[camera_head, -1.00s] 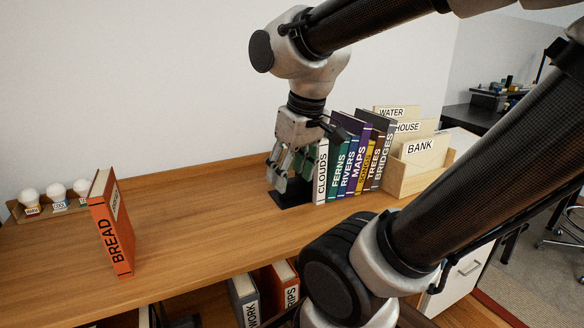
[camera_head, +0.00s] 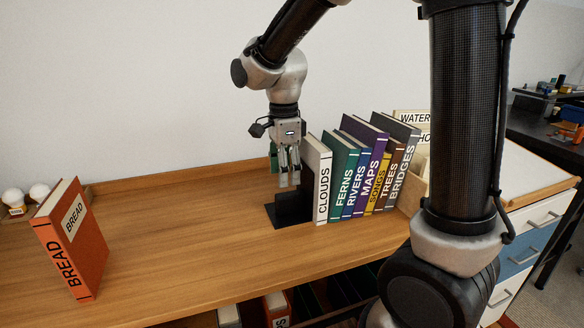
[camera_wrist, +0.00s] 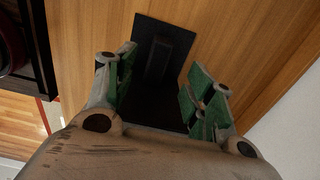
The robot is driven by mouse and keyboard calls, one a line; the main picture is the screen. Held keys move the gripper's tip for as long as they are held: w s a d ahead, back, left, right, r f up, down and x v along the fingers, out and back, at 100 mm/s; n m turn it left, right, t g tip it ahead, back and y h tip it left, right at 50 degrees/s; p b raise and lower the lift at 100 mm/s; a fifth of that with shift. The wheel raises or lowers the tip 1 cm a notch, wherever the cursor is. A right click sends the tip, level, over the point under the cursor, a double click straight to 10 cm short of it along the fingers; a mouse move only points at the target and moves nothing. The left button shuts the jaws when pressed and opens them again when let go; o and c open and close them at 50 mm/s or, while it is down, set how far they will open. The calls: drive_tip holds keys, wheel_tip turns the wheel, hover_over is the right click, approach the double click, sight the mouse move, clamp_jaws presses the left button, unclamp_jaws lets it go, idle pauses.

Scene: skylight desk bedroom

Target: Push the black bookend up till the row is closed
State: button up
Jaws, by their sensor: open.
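The black bookend (camera_head: 290,212) stands on the desk at the left end of the row, its flat foot pointing left and its upright beside the CLOUDS book (camera_head: 322,192). My gripper (camera_head: 287,182) points down over the bookend's foot, left of the upright. In the wrist view my open gripper (camera_wrist: 160,95) has its green-padded fingers spread on either side of the bookend (camera_wrist: 163,50), holding nothing. Whether the fingers touch it I cannot tell. FERNS (camera_head: 344,185), MAPS (camera_head: 370,175) and BRIDGES (camera_head: 404,172) stand upright among the row's several books. The bookend's contact with CLOUDS is unclear.
A wooden box (camera_head: 413,196) with labelled cards stands right of the row, partly hidden by my arm. An orange BREAD book (camera_head: 75,245) stands at the desk's left. The desk (camera_head: 185,225) between it and the bookend is clear.

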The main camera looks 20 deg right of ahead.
sight(291, 194)
wheel_tip(291, 194, down, 8)
drive_tip(key=shift+r, duration=0.2)
clamp_jaws()
idle(0.4)
drive_tip(key=shift+d, duration=0.25)
drive_tip(key=shift+d, duration=0.45)
unclamp_jaws()
drive_tip(key=shift+d, duration=0.1)
